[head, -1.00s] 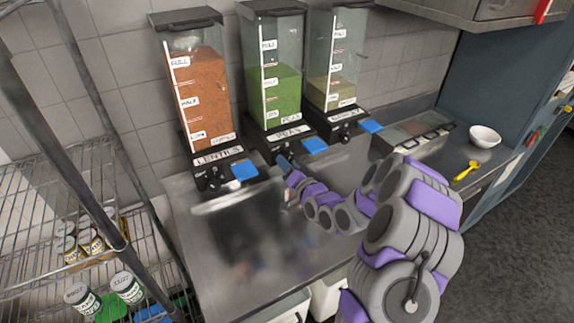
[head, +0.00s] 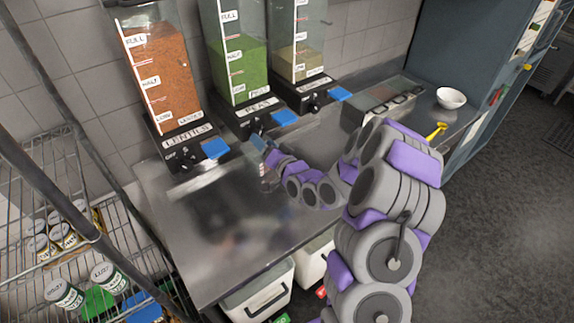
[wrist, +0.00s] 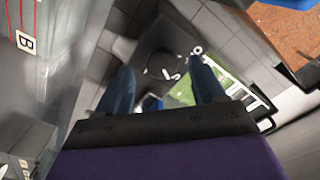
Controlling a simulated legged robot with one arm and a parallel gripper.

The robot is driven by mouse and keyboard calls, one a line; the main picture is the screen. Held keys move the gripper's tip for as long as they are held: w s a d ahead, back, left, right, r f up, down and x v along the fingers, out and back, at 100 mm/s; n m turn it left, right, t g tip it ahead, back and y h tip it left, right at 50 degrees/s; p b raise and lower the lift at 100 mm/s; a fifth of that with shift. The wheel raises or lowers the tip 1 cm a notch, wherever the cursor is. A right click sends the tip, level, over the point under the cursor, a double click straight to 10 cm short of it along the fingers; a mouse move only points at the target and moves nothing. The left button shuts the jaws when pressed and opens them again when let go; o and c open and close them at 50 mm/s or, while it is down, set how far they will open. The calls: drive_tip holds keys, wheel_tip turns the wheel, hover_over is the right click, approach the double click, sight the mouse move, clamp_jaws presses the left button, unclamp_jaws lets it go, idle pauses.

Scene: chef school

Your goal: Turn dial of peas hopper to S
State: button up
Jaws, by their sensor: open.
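The peas hopper (head: 240,70) is a clear bin of green peas on a black base, in the middle of the row in the head view. Its front has a PEAS label, a blue tab and a dark dial (head: 257,125). My gripper (head: 262,145) is just below and in front of that dial. In the wrist view, my two blue fingers are apart, with the gripper (wrist: 161,66) open and empty. A round black dial (wrist: 160,66) with white marks shows beyond and between the fingertips. The marks are too blurred to read, and I cannot tell its setting.
The lentils hopper (head: 158,70) stands left and a third hopper (head: 297,50) right. The steel counter (head: 215,225) below is mostly clear. A white bowl (head: 451,98) and yellow spoon (head: 436,131) lie at the right. A wire shelf (head: 50,185) with cans is at the left.

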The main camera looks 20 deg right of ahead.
drive_tip(key=p+v, duration=1)
drive_tip(key=v, duration=0.4)
drive_tip(key=shift+p, duration=0.4)
drive_tip(key=shift+d, duration=0.1)
wheel_tip(320, 180, down, 5)
drive_tip(key=a+n+g+b, duration=0.2)
drive_tip(key=n+g+b, duration=0.2)
drive_tip(key=n+g, duration=0.25)
drive_tip(key=s+d+g+h+b, duration=0.3)
drive_tip(key=s+g+h, duration=0.1)
drive_tip(key=s, duration=0.1)
drive_tip(key=s+a+r+g+b, duration=0.2)
drive_tip(key=s+r, duration=0.1)
drive_tip(key=s, duration=0.7)
drive_tip(key=s+a+r+g+h+b, duration=0.1)
drive_tip(key=s+a+r+g+b, duration=0.1)
drive_tip(key=s, duration=0.8)
drive_tip(key=s+a+r+m+g+b, duration=0.1)
drive_tip(key=s+a+r+g+b, duration=0.1)
drive_tip(key=s, duration=0.9)
wheel_tip(320, 180, up, 4)
drive_tip(key=shift+a+f+g+h+b, duration=0.25)
drive_tip(key=shift+g+b, duration=0.5)
drive_tip(key=shift+g, duration=0.5)
